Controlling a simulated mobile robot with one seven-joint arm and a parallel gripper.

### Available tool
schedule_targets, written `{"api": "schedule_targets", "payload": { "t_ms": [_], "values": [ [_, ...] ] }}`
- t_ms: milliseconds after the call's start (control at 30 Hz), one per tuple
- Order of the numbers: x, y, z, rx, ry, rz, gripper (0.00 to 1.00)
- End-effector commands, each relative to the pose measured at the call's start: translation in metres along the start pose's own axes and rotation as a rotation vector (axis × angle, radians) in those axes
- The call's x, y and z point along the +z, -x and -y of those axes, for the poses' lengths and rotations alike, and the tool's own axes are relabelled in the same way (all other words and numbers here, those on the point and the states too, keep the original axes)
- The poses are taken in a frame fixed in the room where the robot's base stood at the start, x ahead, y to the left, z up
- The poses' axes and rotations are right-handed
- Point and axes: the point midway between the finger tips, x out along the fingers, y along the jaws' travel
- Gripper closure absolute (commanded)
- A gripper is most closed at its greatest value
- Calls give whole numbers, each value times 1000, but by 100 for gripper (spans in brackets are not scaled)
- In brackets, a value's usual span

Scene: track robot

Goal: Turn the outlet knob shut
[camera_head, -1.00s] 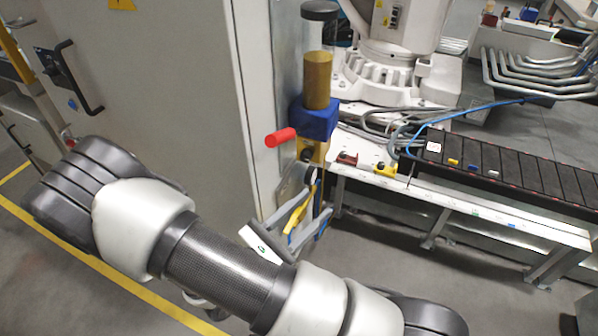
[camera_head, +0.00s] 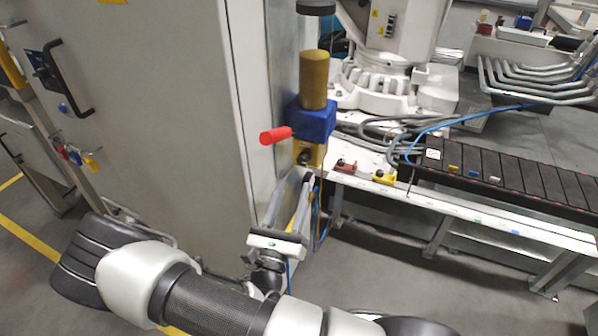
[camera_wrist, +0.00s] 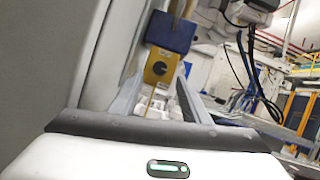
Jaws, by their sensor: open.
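The outlet knob (camera_head: 304,157) is a small black round knob on a yellow block (camera_head: 317,154). The block sits under a blue block (camera_head: 314,122) with a brown column (camera_head: 314,80) above it. In the wrist view the knob (camera_wrist: 159,69) shows face-on on its yellow plate, roughly between the two fingers and beyond them. My gripper (camera_head: 299,187) is open, below the knob in the head view, its fingers pointing up towards it. In the wrist view my gripper (camera_wrist: 158,98) shows no object clamped between its fingers. Contact with the knob cannot be made out.
A red handle (camera_head: 275,135) sticks out left of the blue block. A large grey cabinet (camera_head: 160,120) stands close on the left. A white bench (camera_head: 480,218) with a black conveyor (camera_head: 500,170) lies to the right. Loose cables run beside the yellow block.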

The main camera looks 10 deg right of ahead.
Motion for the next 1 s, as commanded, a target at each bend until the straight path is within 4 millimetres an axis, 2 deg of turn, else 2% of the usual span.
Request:
{"api": "schedule_targets", "payload": {
  "t_ms": [100,300,500,733,767,1000],
  "values": [
    [-1,-25,1,-5,-1,1,58],
    [-1,-54,1,-3,0,0,58],
    [0,-65,1,-1,1,0,58],
    [0,-66,0,-1,1,0,58],
    [0,-66,0,-1,1,0,59],
    [0,-66,0,-1,1,0,99]
  ]
}}
